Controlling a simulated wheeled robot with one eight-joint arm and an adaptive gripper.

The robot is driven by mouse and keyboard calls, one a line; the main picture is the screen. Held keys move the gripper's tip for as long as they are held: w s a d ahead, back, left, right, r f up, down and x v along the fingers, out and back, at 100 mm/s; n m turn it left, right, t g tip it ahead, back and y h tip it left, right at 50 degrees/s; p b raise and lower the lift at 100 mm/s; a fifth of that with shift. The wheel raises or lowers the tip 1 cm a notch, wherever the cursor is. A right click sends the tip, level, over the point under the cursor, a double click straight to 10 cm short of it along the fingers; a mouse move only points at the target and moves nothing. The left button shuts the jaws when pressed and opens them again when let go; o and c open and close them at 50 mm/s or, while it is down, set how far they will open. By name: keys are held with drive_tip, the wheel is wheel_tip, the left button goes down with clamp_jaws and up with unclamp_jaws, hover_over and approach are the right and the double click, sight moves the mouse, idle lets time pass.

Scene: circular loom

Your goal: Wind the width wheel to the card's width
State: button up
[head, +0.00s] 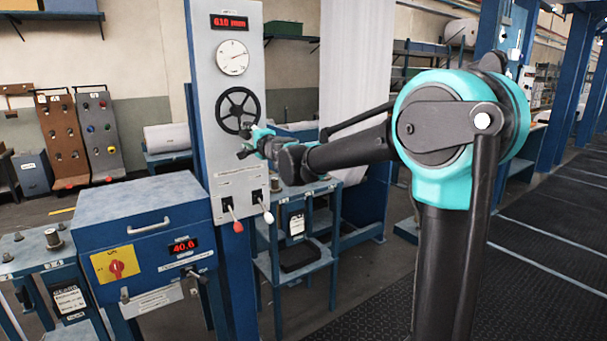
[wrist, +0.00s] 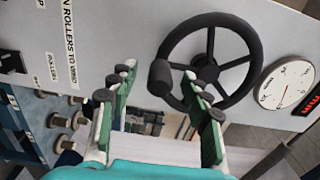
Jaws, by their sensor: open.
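The width wheel is a black spoked handwheel (head: 238,110) on a tall grey panel. It fills the upper middle of the wrist view (wrist: 246,74), with a dark cylindrical knob (wrist: 160,78) on its rim. My gripper (head: 250,143) is at the wheel's lower edge. In the wrist view my gripper (wrist: 160,76) is open, its green fingers apart, with the knob showing between the tips. I cannot tell whether a finger touches it. Above the wheel are a round dial (head: 232,57) and a red display (head: 229,22) that seems to read 610 mm. I cannot identify the card for certain.
Below the wheel, two levers (head: 230,212) with red and white knobs stick out of the panel. A blue cabinet (head: 145,215) with a 40.6 display stands at left front. A blue stand (head: 310,262) with a labelled dark holder (head: 296,222) is below my arm. Floor at right is clear.

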drive_tip(key=v, duration=0.8)
idle(3.0)
